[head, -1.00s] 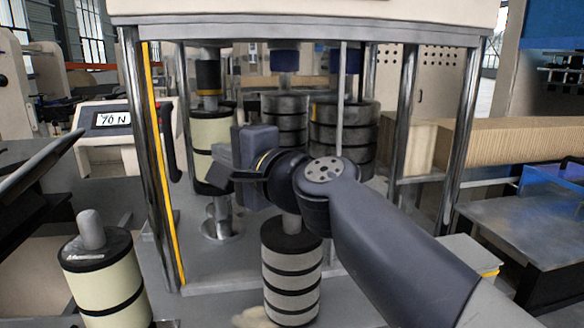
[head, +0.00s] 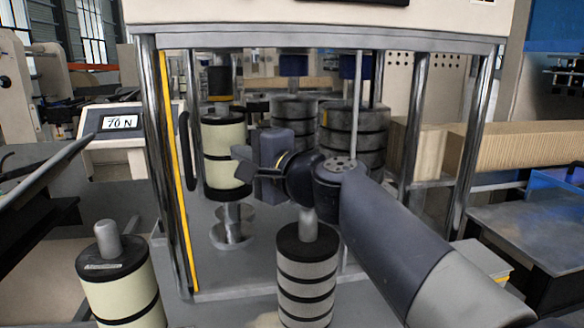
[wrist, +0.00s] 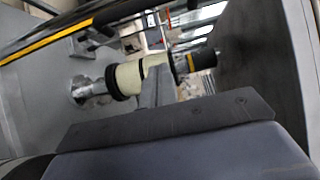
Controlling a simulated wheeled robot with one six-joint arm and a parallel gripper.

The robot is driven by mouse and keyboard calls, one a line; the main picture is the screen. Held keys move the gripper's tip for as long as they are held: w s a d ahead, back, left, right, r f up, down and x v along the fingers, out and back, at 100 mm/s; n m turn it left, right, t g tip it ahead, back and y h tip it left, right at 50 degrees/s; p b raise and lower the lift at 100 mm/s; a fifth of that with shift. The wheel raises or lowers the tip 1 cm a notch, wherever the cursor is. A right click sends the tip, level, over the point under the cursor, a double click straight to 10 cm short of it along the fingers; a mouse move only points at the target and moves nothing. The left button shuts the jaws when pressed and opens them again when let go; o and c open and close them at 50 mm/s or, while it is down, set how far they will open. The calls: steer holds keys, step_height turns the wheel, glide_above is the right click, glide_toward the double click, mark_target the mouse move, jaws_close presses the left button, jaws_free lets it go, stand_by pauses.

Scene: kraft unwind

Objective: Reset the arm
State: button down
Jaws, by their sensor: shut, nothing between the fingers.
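My gripper (head: 243,163) is in the middle of the head view, at the end of my dark arm, pointing left. Its fingers are shut and empty. Behind it, inside the metal frame, a cream roll stack with black bands (head: 224,165) stands on a shiny metal base (head: 232,228); my gripper hides part of its right side. In the wrist view the finger (wrist: 155,88) shows in front of the cream stack (wrist: 127,77), which appears sideways there. I cannot tell from these views whether they touch.
A grey banded stack (head: 306,280) stands below my arm, and a cream stack (head: 118,285) at the lower left. Posts (head: 172,170) of the frame rise left and right. Dark grey stacks (head: 352,140) are behind my wrist. A panel reading 70 N (head: 119,122) stands at left.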

steer(key=w+d+p, duration=0.2)
steer(key=d+p, duration=0.1)
steer(key=d, duration=0.9)
steer(key=w+d+p, duration=0.2)
steer(key=d+p, duration=0.2)
steer(key=d, duration=0.8)
steer(key=shift+w+d, duration=0.2)
steer(key=shift+w, duration=0.15)
